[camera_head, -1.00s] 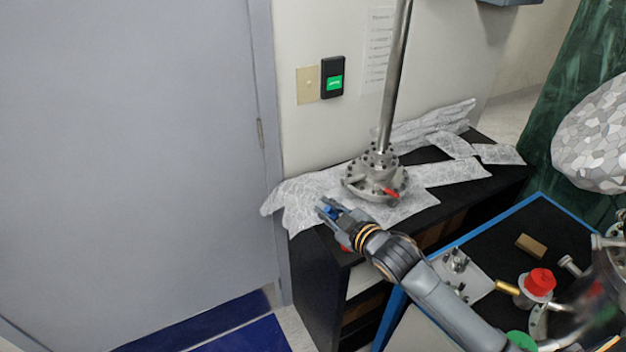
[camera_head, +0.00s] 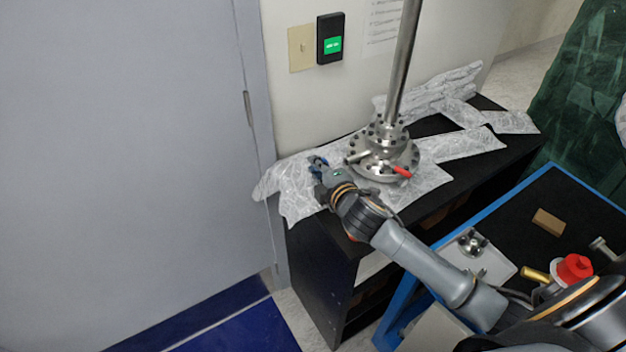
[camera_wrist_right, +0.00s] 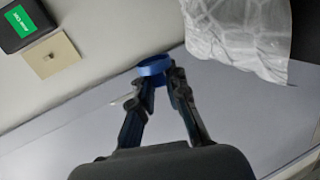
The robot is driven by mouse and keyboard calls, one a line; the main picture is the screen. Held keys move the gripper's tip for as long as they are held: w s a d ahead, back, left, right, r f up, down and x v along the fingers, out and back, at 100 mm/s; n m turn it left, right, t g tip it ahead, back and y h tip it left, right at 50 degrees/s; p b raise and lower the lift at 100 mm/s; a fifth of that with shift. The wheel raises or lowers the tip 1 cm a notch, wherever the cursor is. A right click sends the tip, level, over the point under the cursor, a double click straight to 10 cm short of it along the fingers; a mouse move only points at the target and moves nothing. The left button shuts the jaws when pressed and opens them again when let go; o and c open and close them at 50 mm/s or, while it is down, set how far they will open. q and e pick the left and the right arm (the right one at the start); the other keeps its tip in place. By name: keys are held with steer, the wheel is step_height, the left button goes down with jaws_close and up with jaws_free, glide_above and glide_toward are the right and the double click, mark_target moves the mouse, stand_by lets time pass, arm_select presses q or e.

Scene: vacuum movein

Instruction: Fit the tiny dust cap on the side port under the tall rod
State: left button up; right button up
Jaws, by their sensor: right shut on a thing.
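The tall metal rod (camera_head: 403,60) stands upright on a bolted, stepped flange base (camera_head: 386,152) on the wrapped bench. A short side port (camera_head: 357,157) sticks out to the left of the base. My right gripper (camera_head: 319,168) is left of this port, apart from it, above the wrap. In the right wrist view my right gripper (camera_wrist_right: 158,80) is shut on the small blue dust cap (camera_wrist_right: 152,66), which looks like a ring between the fingertips. The port is not visible in the wrist view. My left gripper is not in view.
Crumpled plastic wrap (camera_head: 290,185) covers much of the black bench (camera_head: 325,262). A blue-edged cart (camera_head: 590,195) with parts stands at right. The wall and grey door are behind and left.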

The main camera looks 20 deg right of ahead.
steer(key=f+b, duration=0.2)
steer(key=f, duration=0.1)
steer(key=shift+w+f+n+b, duration=0.35)
steer(key=shift+f+n+b, duration=0.05)
steer(key=shift+d, duration=0.3)
steer(key=shift+w+d+b, duration=0.15)
steer(key=shift+d+b, duration=0.15)
steer(key=shift+d, duration=0.7)
steer(key=shift+w+d+b, duration=0.15)
steer(key=shift+d+b, duration=0.1)
steer(key=shift+d, duration=1)
steer(key=shift+w+d, duration=0.15)
steer(key=shift+d, duration=0.4)
steer(key=shift+p, duration=0.8)
